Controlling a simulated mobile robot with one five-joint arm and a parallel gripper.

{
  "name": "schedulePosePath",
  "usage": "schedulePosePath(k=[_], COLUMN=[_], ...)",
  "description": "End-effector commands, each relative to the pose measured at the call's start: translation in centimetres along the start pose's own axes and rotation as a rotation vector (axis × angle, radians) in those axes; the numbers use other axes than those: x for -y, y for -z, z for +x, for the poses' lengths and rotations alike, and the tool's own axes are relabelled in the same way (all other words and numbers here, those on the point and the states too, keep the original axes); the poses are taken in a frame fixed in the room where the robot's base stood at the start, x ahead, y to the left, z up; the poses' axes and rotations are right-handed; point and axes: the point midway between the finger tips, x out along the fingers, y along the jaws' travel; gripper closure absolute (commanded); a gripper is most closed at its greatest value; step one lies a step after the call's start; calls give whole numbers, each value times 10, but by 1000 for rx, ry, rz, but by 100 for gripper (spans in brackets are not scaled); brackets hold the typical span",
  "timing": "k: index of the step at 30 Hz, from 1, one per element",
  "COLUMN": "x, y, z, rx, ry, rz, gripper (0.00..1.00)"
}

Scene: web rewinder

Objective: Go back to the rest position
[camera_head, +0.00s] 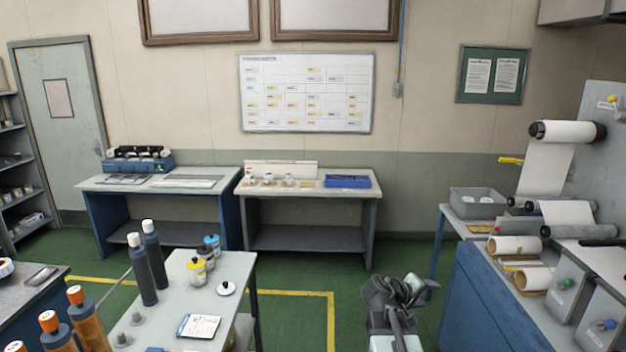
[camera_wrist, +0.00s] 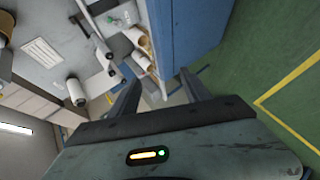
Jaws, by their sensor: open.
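My gripper shows at the lower right of the head view, held up over the green floor on my folded arm (camera_head: 394,312). In the wrist view my gripper (camera_wrist: 158,92) has its two dark fingers spread apart, with nothing between them. Past the fingers the wrist view shows the blue side of the rewinder bench (camera_wrist: 190,35) and the green floor (camera_wrist: 235,85), tilted in the picture. My gripper touches nothing that I can see.
The rewinder bench (camera_head: 480,285) with paper rolls stands close on the right. A small table (camera_head: 215,290) with bottles and jars stands at front left. Two workbenches (camera_head: 310,210) line the back wall. Green floor (camera_head: 300,272) lies open between them, with yellow lines.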

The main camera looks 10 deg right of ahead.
Motion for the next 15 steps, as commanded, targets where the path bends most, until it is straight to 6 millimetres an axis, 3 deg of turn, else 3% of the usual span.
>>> schedulePosePath(k=[1, 3, 6, 9, 12, 15], x=[47, 101, 175, 237, 273, 293], y=[8, 14, 14, 2, -19, -33], z=[-18, -46, -91, -138, -180, -210], rx=[-15, -14, 12, 73, 174, 252], ry=[82, 212, 414, 627, 837, 980], rz=[15, 41, 67, 85, 110, 117], gripper=[45, 45, 45, 45, 45, 45])
